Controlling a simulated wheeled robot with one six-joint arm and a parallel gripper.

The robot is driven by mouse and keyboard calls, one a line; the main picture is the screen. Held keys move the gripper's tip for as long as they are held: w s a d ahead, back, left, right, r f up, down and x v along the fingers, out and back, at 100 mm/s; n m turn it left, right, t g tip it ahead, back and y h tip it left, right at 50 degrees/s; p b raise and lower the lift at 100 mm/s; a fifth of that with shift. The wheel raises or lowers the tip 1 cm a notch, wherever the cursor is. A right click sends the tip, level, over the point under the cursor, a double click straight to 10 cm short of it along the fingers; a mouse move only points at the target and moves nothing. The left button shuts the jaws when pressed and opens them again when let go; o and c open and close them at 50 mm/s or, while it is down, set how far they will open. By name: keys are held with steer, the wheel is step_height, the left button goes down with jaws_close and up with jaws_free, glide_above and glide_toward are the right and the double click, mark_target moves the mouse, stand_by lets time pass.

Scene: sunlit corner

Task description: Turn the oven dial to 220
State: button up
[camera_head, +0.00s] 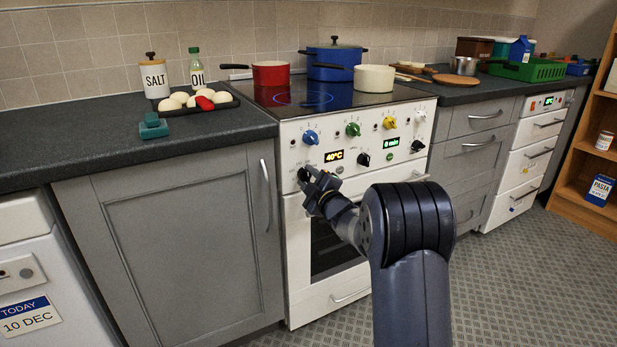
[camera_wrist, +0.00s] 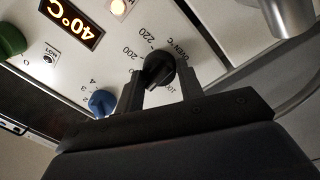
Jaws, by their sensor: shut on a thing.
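The black oven dial (camera_wrist: 160,68) is on the white oven panel, ringed by printed marks including 200 and 220 and the words OVEN °C. My gripper (camera_wrist: 161,84) is shut on the dial, with one finger on each side of it. In the head view my gripper (camera_head: 312,183) is at the left end of the panel and largely hides the dial. I cannot clearly tell which mark the dial points to. The oven display (camera_head: 334,156) reads 40°C in amber, and it also shows in the wrist view (camera_wrist: 72,20).
A blue knob (camera_wrist: 102,102) is close to my gripper in the wrist view. A second black knob (camera_head: 363,159) and a green timer display (camera_head: 391,143) are to the right on the panel. The oven handle (camera_head: 415,175) runs below. Pots stand on the hob above.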

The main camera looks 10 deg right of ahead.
steer(key=m+p, duration=0.2)
steer(key=m, duration=0.4)
steer(key=shift+h, duration=0.3)
steer(key=m+p, duration=0.4)
steer(key=m, duration=0.2)
steer(key=shift+r, duration=0.1)
steer(key=m+p, duration=0.2)
steer(key=m, duration=0.1)
steer(key=m+g+p, duration=0.1)
steer(key=m+p, duration=0.1)
steer(key=m, duration=0.1)
steer(key=shift+m+h, duration=0.3)
steer(key=shift+m, duration=0.1)
steer(key=m+p, duration=0.3)
steer(key=m, duration=0.2)
steer(key=shift+d+p, duration=0.1)
steer(key=shift+p, duration=0.25)
steer(key=o, duration=1)
steer(key=v, duration=1)
steer(key=shift+s+d+r+p, duration=0.15)
steer(key=shift+s+d+p, duration=0.05)
steer(key=shift+s+p, duration=0.2)
